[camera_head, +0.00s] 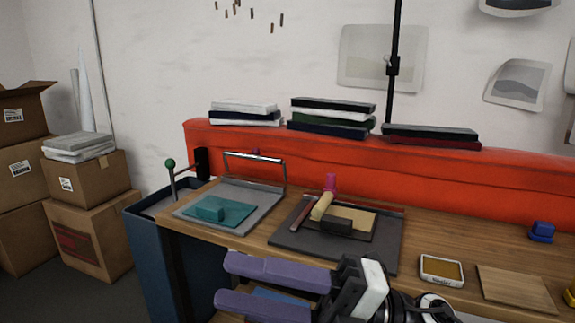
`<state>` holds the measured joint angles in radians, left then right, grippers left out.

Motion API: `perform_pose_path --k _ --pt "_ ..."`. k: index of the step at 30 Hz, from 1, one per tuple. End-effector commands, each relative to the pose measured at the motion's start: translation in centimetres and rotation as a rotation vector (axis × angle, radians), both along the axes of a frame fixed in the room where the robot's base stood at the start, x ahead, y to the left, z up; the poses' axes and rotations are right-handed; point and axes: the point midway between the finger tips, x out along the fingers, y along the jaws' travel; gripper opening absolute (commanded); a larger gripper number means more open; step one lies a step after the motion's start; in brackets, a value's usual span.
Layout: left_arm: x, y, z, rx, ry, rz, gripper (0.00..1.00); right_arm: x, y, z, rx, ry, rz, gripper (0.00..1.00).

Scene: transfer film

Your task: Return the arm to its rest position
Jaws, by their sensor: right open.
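My right gripper (229,281) is in the low middle of the head view, with its two purple fingers pointing left. The fingers are apart, with nothing between them. The gripper is in front of the wooden table's (455,252) near edge, and its wrist covers part of that edge. Most of the right arm is below the picture. My left gripper and left arm do not show.
On the table are a grey press frame with a teal block (209,208), a dark tray (290,240) with a roller, a small ink pad (441,270) and a wooden board (512,288). A blue bin (145,245) stands at left. Cardboard boxes (88,240) stand further left.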

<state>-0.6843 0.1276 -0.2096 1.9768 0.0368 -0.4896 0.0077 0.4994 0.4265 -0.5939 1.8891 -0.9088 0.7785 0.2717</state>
Motion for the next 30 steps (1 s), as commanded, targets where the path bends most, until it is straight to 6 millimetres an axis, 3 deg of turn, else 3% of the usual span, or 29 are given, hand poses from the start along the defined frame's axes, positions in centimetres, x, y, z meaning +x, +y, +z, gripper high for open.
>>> perform_pose_path --k 2,5,8,11,14,16,21,25,30 --pt "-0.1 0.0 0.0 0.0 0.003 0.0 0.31 2.4 -1.6 -1.0 0.166 0.217 -0.118 0.4" --pt "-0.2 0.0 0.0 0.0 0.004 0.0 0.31 5.8 -4.9 -4.3 0.33 0.488 -0.293 0.4" --pt "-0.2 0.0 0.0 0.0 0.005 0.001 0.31 8.2 -8.7 -10.4 0.446 0.776 -0.482 0.4" --pt "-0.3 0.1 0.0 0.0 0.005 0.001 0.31 8.5 -12.0 -17.3 0.509 1.03 -0.648 0.4" --pt "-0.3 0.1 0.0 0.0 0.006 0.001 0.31 7.0 -14.7 -24.3 0.538 1.263 -0.798 0.4" --pt "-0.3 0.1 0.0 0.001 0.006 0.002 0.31 5.0 -16.3 -29.1 0.542 1.417 -0.893 0.4" --pt "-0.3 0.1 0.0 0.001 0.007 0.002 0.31 -1.9 -18.9 -38.9 0.519 1.759 -1.085 0.4" --pt "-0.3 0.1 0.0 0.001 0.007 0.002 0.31 -7.1 -19.8 -43.4 0.487 1.945 -1.179 0.4" --pt "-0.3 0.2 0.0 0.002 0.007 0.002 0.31 -10.7 -20.2 -45.9 0.459 2.064 -1.233 0.4"
